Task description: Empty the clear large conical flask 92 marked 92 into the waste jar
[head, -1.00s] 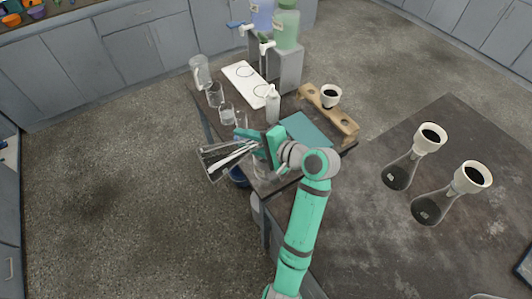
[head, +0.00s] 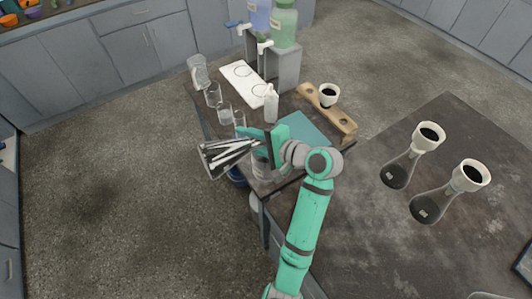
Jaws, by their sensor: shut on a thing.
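My gripper (head: 262,141) is shut on a clear conical flask (head: 222,156). The flask is tipped well over, with its wide base out to the left and its neck at the jaws. Its mark cannot be read, and I see no clear liquid level in it. A clear glass vessel (head: 261,166) stands at the bench edge just below the gripper, partly hidden by my arm. I cannot tell which of these is the waste jar.
Several clear glass vessels line the left bench edge, such as a beaker (head: 225,115). A white squeeze bottle (head: 271,104) and a teal mat (head: 304,130) are behind the gripper. A wooden rack (head: 340,121) and two flasks with dark-filled funnels (head: 398,172) (head: 434,206) stand to the right.

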